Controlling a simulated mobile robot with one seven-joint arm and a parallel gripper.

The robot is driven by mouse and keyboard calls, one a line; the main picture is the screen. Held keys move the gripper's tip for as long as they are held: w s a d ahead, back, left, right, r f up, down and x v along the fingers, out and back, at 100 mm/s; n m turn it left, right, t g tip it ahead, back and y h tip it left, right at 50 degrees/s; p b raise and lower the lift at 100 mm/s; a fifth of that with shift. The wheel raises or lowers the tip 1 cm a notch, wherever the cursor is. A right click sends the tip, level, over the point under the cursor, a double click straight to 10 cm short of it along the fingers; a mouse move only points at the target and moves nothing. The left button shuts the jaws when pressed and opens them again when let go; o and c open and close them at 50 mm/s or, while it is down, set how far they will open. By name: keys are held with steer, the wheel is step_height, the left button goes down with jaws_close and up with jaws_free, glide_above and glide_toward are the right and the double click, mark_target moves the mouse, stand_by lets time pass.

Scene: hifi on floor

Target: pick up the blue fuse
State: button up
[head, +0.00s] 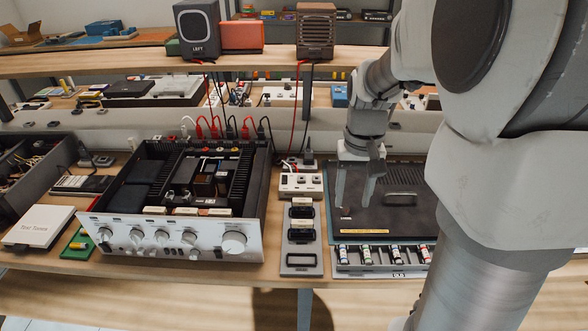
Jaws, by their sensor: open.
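My gripper (355,194) points down with its two fingers apart and nothing between them. It is above the left part of a dark flat case (440,218). Along the front of that case is a pale rack (385,270) with several small cylinders that look like fuses. They include one at the left end (343,254), one with a green band (367,255) and one with a red band (396,255). They are too small to tell surely which is blue. The gripper is behind and above the left end of this row. My arm covers the right end.
An open amplifier (170,235) with a silver front stands left. A grey panel (301,262) and a small white box (300,185) stand between it and the case. Red and black cables (293,105) hang from speakers (199,30) on the shelf. A white box (38,226) lies far left.

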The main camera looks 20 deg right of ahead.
steer(key=b, duration=0.2)
glide_above(344, 254)
steer(key=w, duration=0.1)
step_height(344, 254, down, 12)
steer(key=shift+s+f+b, duration=0.25)
steer(key=shift+f+b, duration=0.1)
steer(key=shift+f, duration=1)
steer(key=shift+s+f+b, duration=0.25)
steer(key=shift+f+b, duration=0.05)
steer(key=shift+f, duration=1)
steer(key=shift+c, duration=0.2)
jaws_close()
